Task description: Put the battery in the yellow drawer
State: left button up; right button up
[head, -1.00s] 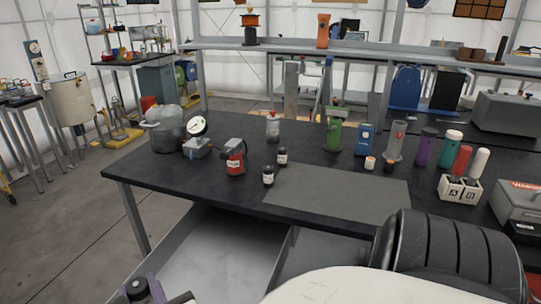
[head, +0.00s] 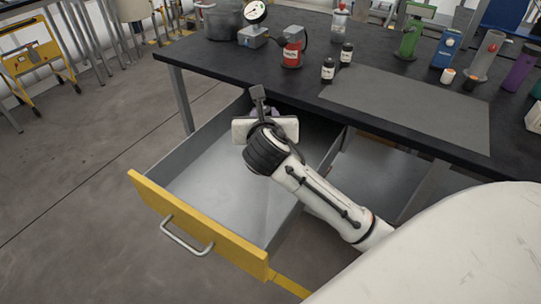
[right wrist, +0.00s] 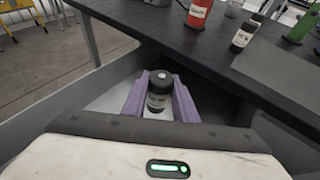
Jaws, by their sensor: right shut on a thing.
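The yellow drawer (head: 236,250) is pulled open under the table in the head view. It has a yellow front with a metal handle and a grey, empty-looking interior. My right gripper (right wrist: 158,95) is shut on the battery (right wrist: 158,103), a dark cylinder with a pale label and a light knob on top, held upright between purple fingers. In the head view my right arm reaches from the lower right over the rear part of the open drawer, and the gripper's body hides the battery. The battery shows above the drawer's interior in the right wrist view. My left gripper is not in view.
The dark table (head: 290,75) overhangs the back of the drawer, close to my right gripper. A second grey compartment (head: 375,175) lies right of the drawer. Two small black bottles (head: 327,70) and a red container (head: 291,52) stand near the table edge.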

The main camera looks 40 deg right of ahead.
notch_tip(320, 180, down, 4)
jog(key=shift+f+b, duration=0.15)
jog(key=shift+b, duration=0.3)
jog(key=shift+f, duration=0.6)
notch_tip(320, 180, down, 4)
jog(key=shift+f+b, duration=0.1)
jog(key=shift+b, duration=0.6)
jog(key=o, duration=1.1)
jog(key=shift+s+a, duration=0.1)
jog(key=shift+s, duration=0.05)
jog(key=p+v, duration=0.2)
jog(key=v, duration=0.8)
jog(key=shift+s+a+r, duration=0.15)
jog(key=shift+s+r, duration=0.05)
jog(key=shift+r, duration=0.1)
jog(key=shift+s+a+r, duration=0.2)
jog(key=shift+s+a, duration=0.05)
jog(key=shift+s, duration=0.2)
